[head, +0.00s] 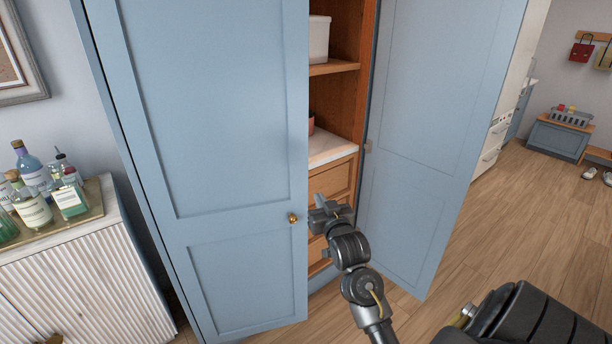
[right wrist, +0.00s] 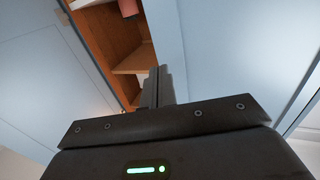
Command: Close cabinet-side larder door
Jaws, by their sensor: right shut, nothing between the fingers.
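The larder has two blue panelled doors. The left door (head: 215,150), beside the fluted cabinet, stands partly open and carries a brass knob (head: 292,218) near its free edge. The right door (head: 430,130) stands wide open, swung outward. My right gripper (head: 325,210) is shut and empty, in front of the gap between the doors, just right of the knob and the left door's free edge. I cannot tell whether it touches that door. In the right wrist view, the shut fingers (right wrist: 161,86) point toward the wooden shelves (right wrist: 133,60). My left gripper is out of view.
A white fluted cabinet (head: 80,285) with a tray of bottles (head: 68,200) stands left of the larder. Inside the larder are wooden shelves, drawers (head: 332,180) and a white container (head: 319,38). Open wooden floor (head: 510,220) lies to the right.

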